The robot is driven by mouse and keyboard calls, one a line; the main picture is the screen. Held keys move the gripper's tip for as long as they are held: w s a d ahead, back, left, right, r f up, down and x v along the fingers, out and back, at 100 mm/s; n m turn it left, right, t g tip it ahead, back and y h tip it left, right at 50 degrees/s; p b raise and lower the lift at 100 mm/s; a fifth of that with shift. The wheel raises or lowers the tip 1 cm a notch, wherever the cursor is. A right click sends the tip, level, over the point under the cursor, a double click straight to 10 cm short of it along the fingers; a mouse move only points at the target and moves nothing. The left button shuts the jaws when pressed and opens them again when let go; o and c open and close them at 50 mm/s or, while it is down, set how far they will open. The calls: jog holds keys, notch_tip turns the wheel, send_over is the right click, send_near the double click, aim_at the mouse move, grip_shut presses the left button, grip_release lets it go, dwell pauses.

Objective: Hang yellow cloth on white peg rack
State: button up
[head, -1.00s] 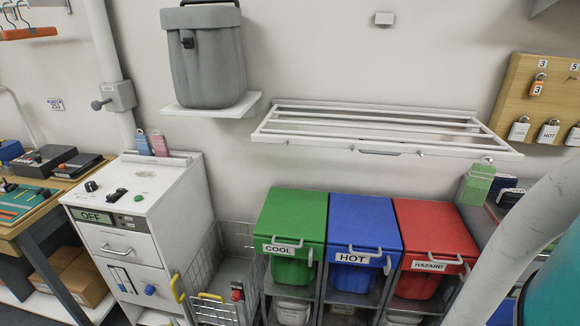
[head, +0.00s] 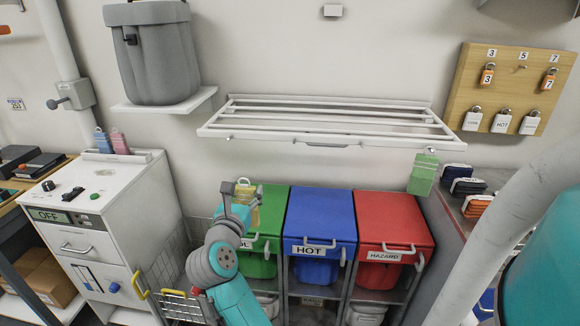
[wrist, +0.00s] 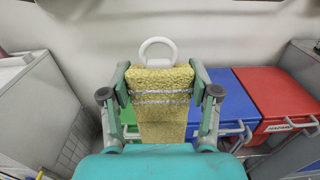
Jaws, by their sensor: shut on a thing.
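The yellow cloth (wrist: 160,112) is held between the two fingers of my gripper (wrist: 161,92), with a white ring (wrist: 158,51) standing up at its top edge. In the head view the cloth (head: 246,203) shows beside my gripper (head: 236,200), in front of the green bin. The white peg rack (head: 325,138) is on the wall, above and to the right of my gripper, apart from the cloth. A green cloth (head: 423,174) hangs at the rack's right end. Small hooks show along its front bar.
Green (head: 264,225), blue (head: 320,222) and red (head: 393,229) lidded bins stand below the rack. A wire basket (head: 181,306) and white cabinet (head: 105,215) are at left. A grey container (head: 155,55) sits on a shelf left of the rack. The wall front below the rack is free.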

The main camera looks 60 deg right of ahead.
jog(key=s+d+r+m+g+h, duration=0.1)
jog(key=s+d+r+m+g, duration=0.25)
jog(key=s+d+r, duration=0.45)
jog(key=w+d+f, duration=0.2)
jog(key=d, duration=0.6)
jog(key=shift+w+f+n+g, duration=0.3)
jog(key=shift+f+n+g, duration=0.05)
dwell(0.7)
jog(key=shift+d, duration=0.1)
dwell(0.5)
jog(key=o, duration=1.1)
jog(key=a, duration=0.4)
jog(key=s+a, duration=0.1)
jog(key=a, duration=0.7)
jog(key=shift+s, duration=0.25)
